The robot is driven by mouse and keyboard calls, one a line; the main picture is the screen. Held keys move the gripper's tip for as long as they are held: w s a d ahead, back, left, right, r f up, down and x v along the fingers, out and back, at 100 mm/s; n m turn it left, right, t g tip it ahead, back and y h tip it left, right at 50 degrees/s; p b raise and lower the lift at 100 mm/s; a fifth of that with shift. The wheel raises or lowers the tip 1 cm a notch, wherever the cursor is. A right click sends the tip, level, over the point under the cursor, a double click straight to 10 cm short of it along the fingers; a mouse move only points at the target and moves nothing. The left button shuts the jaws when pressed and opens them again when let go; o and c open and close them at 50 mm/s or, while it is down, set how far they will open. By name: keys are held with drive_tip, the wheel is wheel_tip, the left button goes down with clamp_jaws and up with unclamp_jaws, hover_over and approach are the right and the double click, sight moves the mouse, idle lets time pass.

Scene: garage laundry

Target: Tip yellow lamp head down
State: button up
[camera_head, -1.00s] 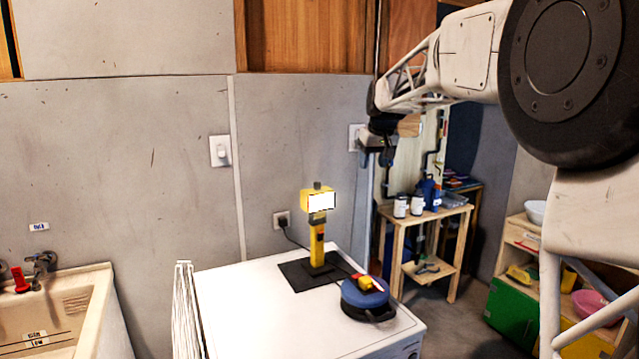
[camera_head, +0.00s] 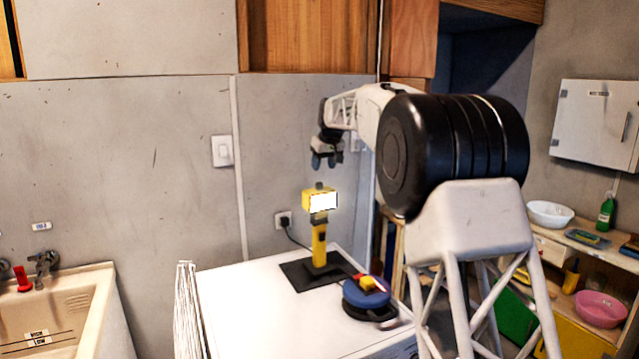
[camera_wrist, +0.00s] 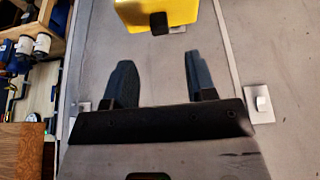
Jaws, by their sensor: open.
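The yellow lamp (camera_head: 319,245) stands upright on a dark mat (camera_head: 296,274) on top of the white machine. Its boxy head (camera_head: 312,199) is level, with a bright white face turned to the right and front. A small dark knob sits on top of the head. My gripper (camera_head: 326,163) is open and empty, above the lamp head and apart from it. In the wrist view my two dark fingers (camera_wrist: 158,85) are spread, and the yellow head with its dark knob (camera_wrist: 158,22) shows beyond them at the top edge.
A blue round pot (camera_head: 366,299) with a red and yellow item on it stands right of the lamp on the white machine top (camera_head: 240,310). A cord runs to the wall outlet (camera_head: 284,220). The sink (camera_head: 60,310) is at left. Free room lies left of the lamp.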

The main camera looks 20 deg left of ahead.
sight(319, 183)
drive_tip(key=shift+f, duration=0.1)
idle(0.3)
drive_tip(key=shift+x, duration=3.85)
drive_tip(key=shift+a, duration=0.1)
clamp_jaws()
